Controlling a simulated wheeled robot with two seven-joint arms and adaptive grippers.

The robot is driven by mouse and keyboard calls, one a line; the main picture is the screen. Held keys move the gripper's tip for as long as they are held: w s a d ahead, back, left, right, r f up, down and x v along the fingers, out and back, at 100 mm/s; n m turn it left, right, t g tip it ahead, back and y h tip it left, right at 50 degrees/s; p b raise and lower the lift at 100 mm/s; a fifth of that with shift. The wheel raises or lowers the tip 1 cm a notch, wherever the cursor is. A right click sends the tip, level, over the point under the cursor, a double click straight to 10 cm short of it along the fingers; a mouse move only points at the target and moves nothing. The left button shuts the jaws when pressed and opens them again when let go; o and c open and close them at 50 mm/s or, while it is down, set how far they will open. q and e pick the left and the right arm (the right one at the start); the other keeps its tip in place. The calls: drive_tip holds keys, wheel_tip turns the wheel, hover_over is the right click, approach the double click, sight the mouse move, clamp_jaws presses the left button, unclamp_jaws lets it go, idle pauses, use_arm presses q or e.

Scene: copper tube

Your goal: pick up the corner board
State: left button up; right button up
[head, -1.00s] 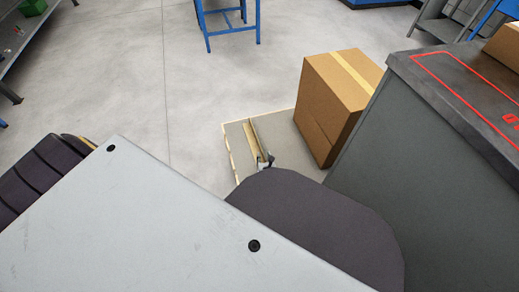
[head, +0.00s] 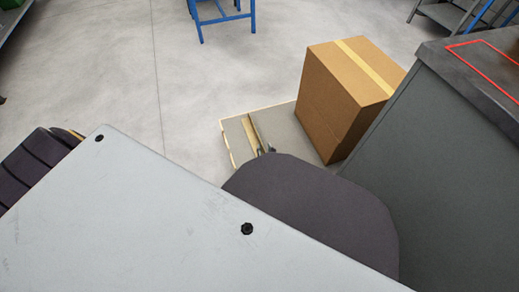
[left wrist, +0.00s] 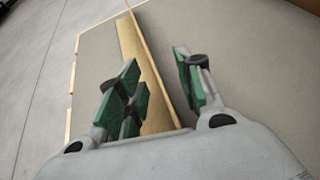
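The corner board (head: 259,133) is a long, narrow tan angle strip lying on a low pallet. It also shows in the left wrist view (left wrist: 146,62), running away from my left gripper (left wrist: 157,88). The green-padded fingers are spread, one on each side of the board's near part, with a visible gap on the right. I cannot tell whether the left finger touches it. In the head view only a small part of the left gripper (head: 267,150) shows beyond the dark arm cover. My right gripper is not in view.
A cardboard box (head: 348,100) with yellow tape stands on the pallet (head: 236,137), right of the board. A grey cabinet (head: 420,170) with a dark top stands close on the right. A blue-framed stand (head: 222,20) is at the back. The floor left of the pallet is clear.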

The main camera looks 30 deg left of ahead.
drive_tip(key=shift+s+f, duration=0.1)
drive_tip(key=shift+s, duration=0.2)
use_arm(q)
clamp_jaws()
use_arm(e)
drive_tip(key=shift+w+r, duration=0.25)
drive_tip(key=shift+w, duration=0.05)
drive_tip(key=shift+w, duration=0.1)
use_arm(q)
drive_tip(key=shift+r, duration=0.25)
